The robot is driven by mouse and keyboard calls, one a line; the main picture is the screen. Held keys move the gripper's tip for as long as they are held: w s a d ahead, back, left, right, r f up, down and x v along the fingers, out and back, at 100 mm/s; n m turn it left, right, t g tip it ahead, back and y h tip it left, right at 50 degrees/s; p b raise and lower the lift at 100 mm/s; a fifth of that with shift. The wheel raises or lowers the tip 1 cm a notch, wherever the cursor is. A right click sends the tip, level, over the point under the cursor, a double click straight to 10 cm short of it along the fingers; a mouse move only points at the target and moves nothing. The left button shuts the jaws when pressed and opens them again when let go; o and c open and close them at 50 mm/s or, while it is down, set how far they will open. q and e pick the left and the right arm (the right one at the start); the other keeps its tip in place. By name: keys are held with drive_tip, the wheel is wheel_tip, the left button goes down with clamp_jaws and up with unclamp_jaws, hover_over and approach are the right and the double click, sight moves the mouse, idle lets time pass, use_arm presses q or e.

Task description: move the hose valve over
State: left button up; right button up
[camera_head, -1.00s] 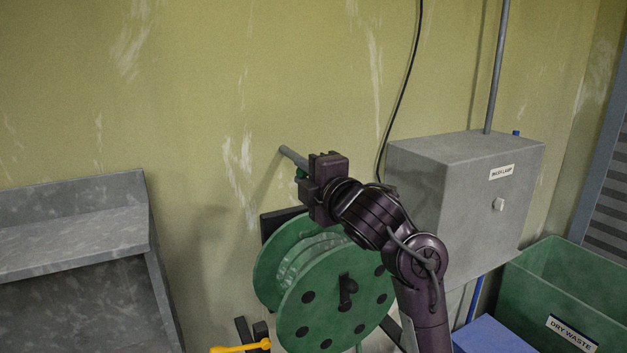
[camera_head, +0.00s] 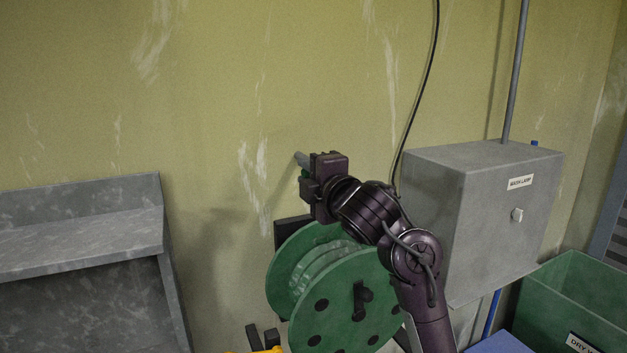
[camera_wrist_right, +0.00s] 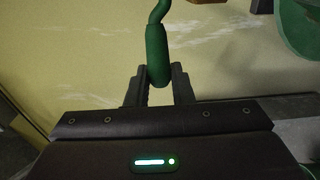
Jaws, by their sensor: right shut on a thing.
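The hose valve shows as a grey pipe stub (camera_head: 301,158) on the yellow-green wall, with a bit of green just below it. In the right wrist view its green handle grip (camera_wrist_right: 157,50) hangs from a bent green rod. My right gripper (camera_wrist_right: 160,84) is shut on the lower end of this grip, one finger on each side. In the head view my right gripper (camera_head: 308,188) is at the pipe stub, and its body hides most of the valve. My left gripper is not in view.
A green hose reel (camera_head: 345,310) stands just below my right arm. A grey wall box (camera_head: 480,215) with a cable and conduit is at the right. A green waste bin (camera_head: 570,300) is at the lower right, a grey metal shelf (camera_head: 80,240) at the left.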

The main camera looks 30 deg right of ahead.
drive_tip(key=shift+w, duration=0.1)
drive_tip(key=shift+w, duration=0.7)
drive_tip(key=o, duration=0.8)
drive_tip(key=shift+o, duration=0.2)
drive_tip(key=shift+s, duration=0.1)
